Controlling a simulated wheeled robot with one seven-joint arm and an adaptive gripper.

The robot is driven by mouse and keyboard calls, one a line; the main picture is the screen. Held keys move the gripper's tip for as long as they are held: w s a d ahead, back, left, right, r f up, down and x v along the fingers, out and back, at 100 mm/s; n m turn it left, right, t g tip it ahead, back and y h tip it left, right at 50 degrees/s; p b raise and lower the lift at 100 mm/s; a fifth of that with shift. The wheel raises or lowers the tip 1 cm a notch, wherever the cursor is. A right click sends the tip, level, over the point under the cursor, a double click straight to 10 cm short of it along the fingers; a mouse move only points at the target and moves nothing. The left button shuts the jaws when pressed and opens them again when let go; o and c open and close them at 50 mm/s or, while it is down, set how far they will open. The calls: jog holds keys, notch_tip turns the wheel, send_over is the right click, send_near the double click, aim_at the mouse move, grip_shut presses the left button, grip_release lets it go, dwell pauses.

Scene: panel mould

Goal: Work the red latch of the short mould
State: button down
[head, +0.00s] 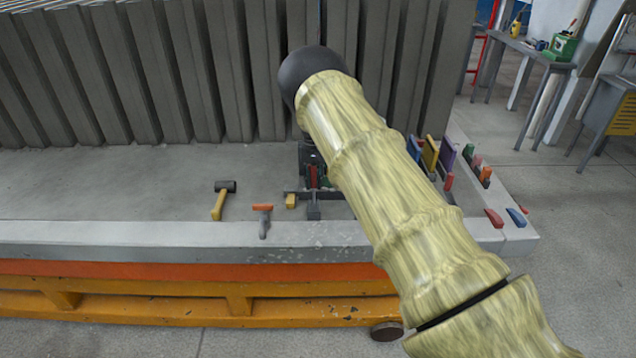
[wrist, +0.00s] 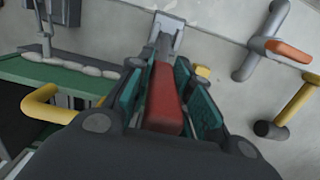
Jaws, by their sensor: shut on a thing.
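The red latch (wrist: 165,98) shows in the wrist view as a red handle on a grey metal mount with a pale plate (wrist: 165,35) at its far end. My gripper (wrist: 167,92) has its teal-padded fingers on both sides of the red handle, shut on it. In the head view my gripper (head: 312,168) is low over the bench beside my arm, with a bit of red between its fingers. My arm hides part of the area to its right. A green-topped part with a yellow handle (wrist: 42,104) is at the left of the wrist view; I cannot tell whether it belongs to the short mould.
A yellow-handled hammer (head: 220,201) and an orange-handled tool (head: 263,214) lie on the grey bench (head: 120,185) left of my gripper. Tall grey panels (head: 130,75) stand behind. Several coloured pieces (head: 430,154) stand at the right end. The bench's left surface is clear.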

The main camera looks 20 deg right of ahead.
dwell(0.3)
jog(key=c, duration=1.3)
grip_release()
jog(key=shift+w+f, duration=0.1)
jog(key=r, duration=0.8)
jog(key=w+r, duration=0.1)
jog(key=r, duration=0.3)
jog(key=shift+d, duration=0.3)
jog(key=shift+w, duration=0.1)
